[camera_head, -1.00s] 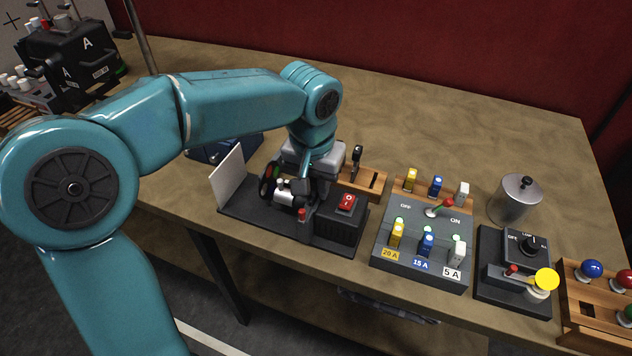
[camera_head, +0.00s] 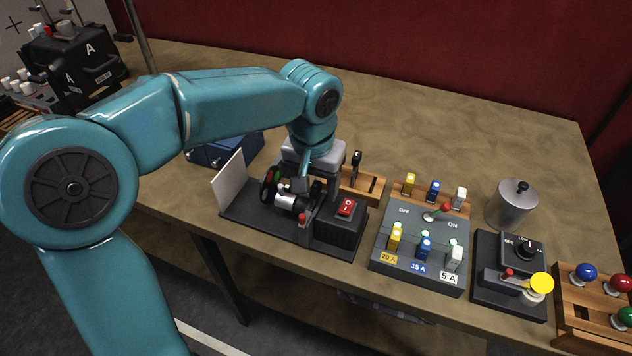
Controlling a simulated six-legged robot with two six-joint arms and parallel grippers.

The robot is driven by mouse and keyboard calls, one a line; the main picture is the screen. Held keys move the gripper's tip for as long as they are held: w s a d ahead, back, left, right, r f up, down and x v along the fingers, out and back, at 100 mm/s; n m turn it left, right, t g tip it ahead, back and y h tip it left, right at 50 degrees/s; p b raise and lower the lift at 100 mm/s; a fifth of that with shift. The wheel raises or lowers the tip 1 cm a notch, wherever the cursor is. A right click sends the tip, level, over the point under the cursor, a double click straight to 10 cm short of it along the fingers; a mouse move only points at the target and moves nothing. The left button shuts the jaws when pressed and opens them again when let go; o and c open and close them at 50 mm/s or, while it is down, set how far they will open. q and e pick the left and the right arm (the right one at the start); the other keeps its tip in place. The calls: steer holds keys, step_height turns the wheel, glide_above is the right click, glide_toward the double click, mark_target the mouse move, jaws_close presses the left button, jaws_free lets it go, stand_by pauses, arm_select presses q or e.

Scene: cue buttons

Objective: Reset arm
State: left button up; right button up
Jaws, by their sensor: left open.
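My left gripper (camera_head: 308,188) hangs from the teal arm, pointing down over a black device base (camera_head: 262,222). It is open, with its fingers near a silver cylinder (camera_head: 288,201) on that base; the arm hides part of this spot, and I cannot tell whether they touch. The base carries a white upright card (camera_head: 229,182), a small red-tipped lever (camera_head: 302,219) and a black box with a red rocker switch (camera_head: 346,207). My right gripper is not in view.
To the right stand a grey fuse panel (camera_head: 419,251) with yellow, blue and white fuses, a black knob unit (camera_head: 492,296) with a yellow disc (camera_head: 542,283), a metal canister (camera_head: 511,207) and a wooden rack of coloured bulbs (camera_head: 594,333). The back of the table (camera_head: 440,120) is clear.

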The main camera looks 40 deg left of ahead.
arm_select(q)
steer(key=shift+r+p, duration=2.1)
steer(key=shift+r, duration=0.6)
steer(key=shift+f, duration=0.1)
steer(key=shift+s, duration=0.1)
